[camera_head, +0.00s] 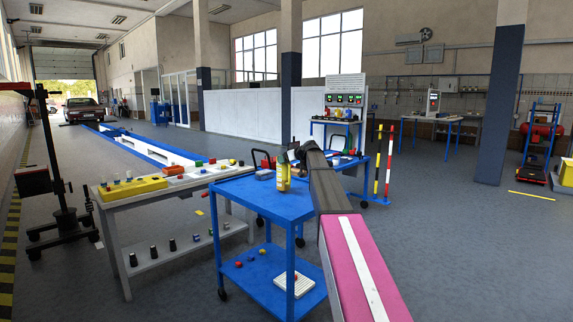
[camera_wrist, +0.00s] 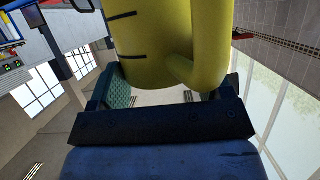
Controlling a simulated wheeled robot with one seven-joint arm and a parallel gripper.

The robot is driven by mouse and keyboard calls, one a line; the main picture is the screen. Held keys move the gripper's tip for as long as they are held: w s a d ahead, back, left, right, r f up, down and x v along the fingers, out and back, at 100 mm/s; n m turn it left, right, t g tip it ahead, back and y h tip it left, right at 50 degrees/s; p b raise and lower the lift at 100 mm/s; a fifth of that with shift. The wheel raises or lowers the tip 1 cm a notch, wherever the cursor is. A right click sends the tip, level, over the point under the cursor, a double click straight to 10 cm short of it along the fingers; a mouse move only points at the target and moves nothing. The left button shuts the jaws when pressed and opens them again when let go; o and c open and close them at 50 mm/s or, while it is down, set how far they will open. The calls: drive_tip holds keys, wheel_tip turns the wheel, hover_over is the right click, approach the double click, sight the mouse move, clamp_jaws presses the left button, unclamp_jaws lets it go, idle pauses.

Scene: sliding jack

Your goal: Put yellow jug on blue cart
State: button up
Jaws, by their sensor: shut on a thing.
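The yellow jug (camera_head: 283,178) is upright in the head view, over the far part of the blue cart's top. It looks very close to the top, but I cannot tell whether its base touches it. The blue cart (camera_head: 258,204) has a flat top and a lower shelf. My gripper (camera_head: 292,158) reaches over the cart beside the jug, partly hidden by my arm. In the wrist view the jug (camera_wrist: 165,45) fills the space between the fingers of my gripper (camera_wrist: 172,88), which is shut on it. Its handle shows on the right.
A grey table (camera_head: 120,200) with a yellow tray (camera_head: 133,189) and small coloured parts stands left of the cart. A small box (camera_head: 264,174) lies near the cart's far edge. The near part of the cart top is bare.

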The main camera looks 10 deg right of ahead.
drive_tip(key=shift+f, duration=1.2)
drive_tip(key=o, duration=1.5)
drive_tip(key=shift+o, duration=0.2)
drive_tip(key=v, duration=1.2)
